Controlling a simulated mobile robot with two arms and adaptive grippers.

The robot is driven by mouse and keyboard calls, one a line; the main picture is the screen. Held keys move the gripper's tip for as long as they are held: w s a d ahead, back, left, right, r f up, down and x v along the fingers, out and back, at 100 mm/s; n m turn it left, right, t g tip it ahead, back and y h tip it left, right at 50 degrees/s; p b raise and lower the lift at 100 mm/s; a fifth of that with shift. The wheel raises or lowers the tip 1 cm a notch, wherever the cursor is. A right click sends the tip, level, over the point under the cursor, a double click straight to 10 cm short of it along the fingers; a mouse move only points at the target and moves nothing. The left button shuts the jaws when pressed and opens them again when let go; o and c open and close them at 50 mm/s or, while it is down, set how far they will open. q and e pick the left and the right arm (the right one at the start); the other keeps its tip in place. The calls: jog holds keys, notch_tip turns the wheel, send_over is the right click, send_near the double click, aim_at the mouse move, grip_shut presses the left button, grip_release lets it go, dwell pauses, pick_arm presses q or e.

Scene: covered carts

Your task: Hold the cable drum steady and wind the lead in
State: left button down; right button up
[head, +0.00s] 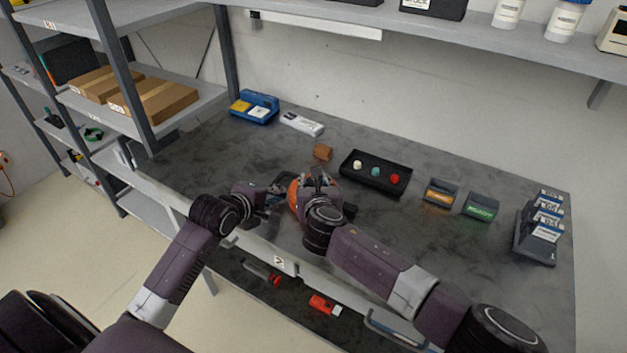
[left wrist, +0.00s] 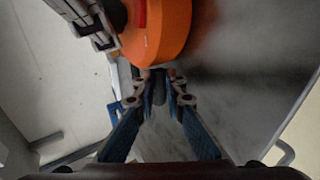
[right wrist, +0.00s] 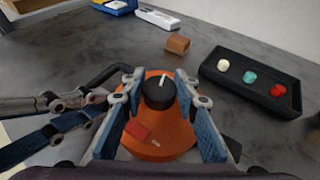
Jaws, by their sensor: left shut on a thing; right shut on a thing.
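The orange cable drum (head: 294,196) sits near the front edge of the worktop, largely hidden by my arms in the head view. My right gripper (right wrist: 160,88) is over the drum, shut on its black knob (right wrist: 158,95). The drum's orange face (right wrist: 172,138) with a red patch shows below the knob. My left gripper (left wrist: 160,82) is low beside the drum, shut on a grey bar (left wrist: 159,92) under the orange rim (left wrist: 165,35). Whether that bar is the drum's stand is unclear. I cannot make out the lead.
A brown block (head: 323,152) lies behind the drum. A black tray (head: 352,175) with white, teal and red knobs is to its right. Orange-labelled (head: 440,192) and green-labelled (head: 481,206) boxes stand farther right. The worktop front edge is close to my arms.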

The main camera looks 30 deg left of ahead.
jog(key=shift+f, duration=0.1)
jog(key=o, duration=1.2)
jog(key=shift+v, duration=6)
jog(key=shift+w+d, duration=0.1)
jog(key=shift+w, duration=0.05)
